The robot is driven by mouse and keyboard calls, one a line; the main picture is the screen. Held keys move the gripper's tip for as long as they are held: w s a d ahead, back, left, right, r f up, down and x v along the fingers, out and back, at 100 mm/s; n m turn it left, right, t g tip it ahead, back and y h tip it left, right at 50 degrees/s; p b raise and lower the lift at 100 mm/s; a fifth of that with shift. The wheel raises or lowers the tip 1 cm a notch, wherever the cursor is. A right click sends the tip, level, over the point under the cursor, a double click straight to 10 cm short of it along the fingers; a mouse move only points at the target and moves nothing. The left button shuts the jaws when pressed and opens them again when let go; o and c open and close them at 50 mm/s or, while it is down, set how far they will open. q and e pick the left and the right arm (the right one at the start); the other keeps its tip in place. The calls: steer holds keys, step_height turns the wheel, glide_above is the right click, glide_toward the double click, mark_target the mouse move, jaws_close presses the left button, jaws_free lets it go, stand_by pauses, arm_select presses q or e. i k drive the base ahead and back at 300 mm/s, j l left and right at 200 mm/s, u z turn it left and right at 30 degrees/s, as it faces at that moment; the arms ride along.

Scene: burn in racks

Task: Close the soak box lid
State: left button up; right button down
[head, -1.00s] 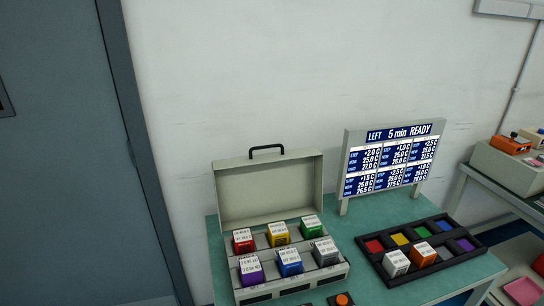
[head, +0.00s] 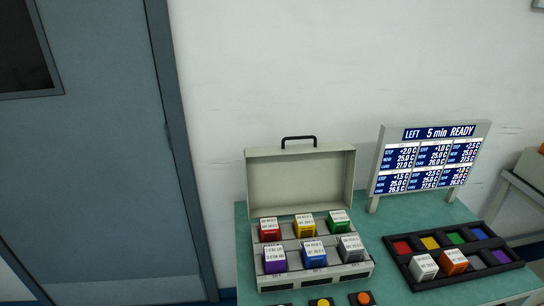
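The soak box (head: 318,281) stands on the green table with its beige lid (head: 300,180) raised upright at the back, a black handle (head: 299,139) on the lid's top edge. Several labelled cubes sit in the box: red (head: 270,236), yellow (head: 304,231) and green (head: 339,228) in the back row; purple (head: 275,266), blue (head: 314,260) and grey (head: 350,254) in the front row. Neither gripper is in the head view.
A black tray (head: 408,283) with coloured slots holds a white cube (head: 423,267) and an orange cube (head: 454,262). A display board (head: 430,160) reading "LEFT 5 min READY" stands behind it. Yellow and orange buttons (head: 364,298) sit at the table front. A grey door (head: 100,150) is at left.

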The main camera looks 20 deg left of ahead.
mark_target(284, 179)
steer(key=i+j+z, duration=0.15)
steer(key=j+z, duration=0.3)
steer(key=j, duration=0.35)
steer(key=j+z, duration=0.45)
steer(key=j, duration=0.3)
